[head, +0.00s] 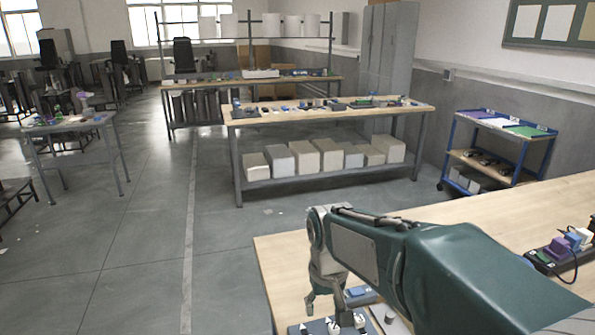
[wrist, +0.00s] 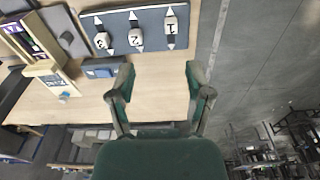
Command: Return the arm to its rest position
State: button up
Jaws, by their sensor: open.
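My arm reaches forward from the lower right in the head view, with its end bent down over the near left corner of the wooden workbench (head: 285,255). My gripper (wrist: 158,85) shows in the wrist view with its two green fingers spread wide and nothing between them. In the head view the gripper (head: 322,300) hangs beside a panel (head: 310,326), its fingertips partly hidden by its own links. In the wrist view the panel (wrist: 150,30) is blue-grey with three white numbered pieces, and it lies apart from the fingers.
A blue-grey box (wrist: 102,68) and a wooden stand (wrist: 48,70) are near the panel. A dark strip with coloured blocks (head: 560,252) lies at the bench's right. Beyond are another workbench (head: 330,107) and a blue cart (head: 500,140). Open floor (head: 140,240) lies left of the bench.

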jog(key=s+d+r+m+t, duration=0.1)
jog(key=s+d+r+t, duration=0.1)
jog(key=s+d, duration=0.3)
jog(key=s+d+r+m+t, duration=0.1)
jog(key=s+d, duration=0.4)
jog(key=s, duration=0.6)
notch_tip(320, 180, up, 2)
jog(key=shift+s+r+m+t, duration=0.1)
jog(key=shift+s+m+t, duration=0.3)
jog(key=shift+t, duration=0.5)
